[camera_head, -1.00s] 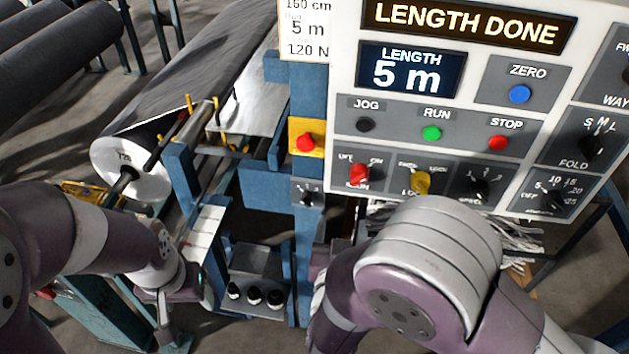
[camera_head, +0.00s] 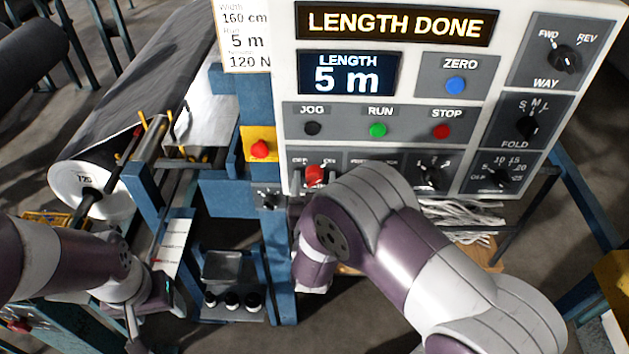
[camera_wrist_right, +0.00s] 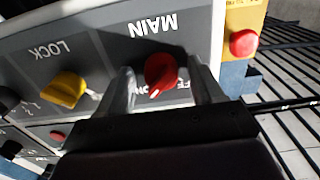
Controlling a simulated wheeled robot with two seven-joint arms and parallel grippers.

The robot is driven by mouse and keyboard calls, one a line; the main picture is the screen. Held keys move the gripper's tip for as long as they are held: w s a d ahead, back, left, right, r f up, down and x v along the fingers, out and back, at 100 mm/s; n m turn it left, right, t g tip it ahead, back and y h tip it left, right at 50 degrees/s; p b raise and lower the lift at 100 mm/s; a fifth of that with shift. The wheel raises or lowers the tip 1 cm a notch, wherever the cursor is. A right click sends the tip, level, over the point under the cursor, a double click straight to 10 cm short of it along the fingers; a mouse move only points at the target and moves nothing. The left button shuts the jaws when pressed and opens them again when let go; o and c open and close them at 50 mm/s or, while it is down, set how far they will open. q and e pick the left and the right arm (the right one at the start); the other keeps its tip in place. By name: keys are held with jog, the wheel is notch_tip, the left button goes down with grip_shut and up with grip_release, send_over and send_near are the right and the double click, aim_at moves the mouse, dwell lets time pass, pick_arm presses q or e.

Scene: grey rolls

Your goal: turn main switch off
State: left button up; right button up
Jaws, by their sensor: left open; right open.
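The main switch is a red knob on the panel's lower left, in the head view (camera_head: 315,174) and in the wrist view (camera_wrist_right: 160,72). Its white pointer mark leans to the ON side in the wrist view, where the lettering is upside down. My right gripper (camera_wrist_right: 163,88) is open, with one finger on each side of the knob; contact cannot be told. In the head view my right forearm hides it. My left gripper (camera_head: 150,316) is open and empty at the lower left, away from the panel.
The yellow LOCK knob (camera_wrist_right: 63,89) is beside the main switch. A red button on a yellow plate (camera_head: 260,149) is close on the other side. Run (camera_head: 377,130) and stop (camera_head: 441,131) buttons are above. A grey roll (camera_head: 90,190) lies at left.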

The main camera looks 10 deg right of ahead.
jog(key=shift+a, duration=0.1)
jog(key=c, duration=1)
jog(key=shift+n, duration=0.3)
jog(key=shift+c, duration=0.2)
jog(key=n, duration=0.3)
jog(key=shift+n, duration=0.4)
jog(key=n+p, duration=0.1)
jog(key=n, duration=0.3)
jog(key=shift+n, duration=0.3)
jog(key=n+p, duration=0.1)
jog(key=n, duration=0.3)
jog(key=shift+r, duration=0.1)
jog(key=shift+n+p, duration=0.8)
jog(key=shift+n, duration=1.6)
jog(key=shift+d, duration=0.2)
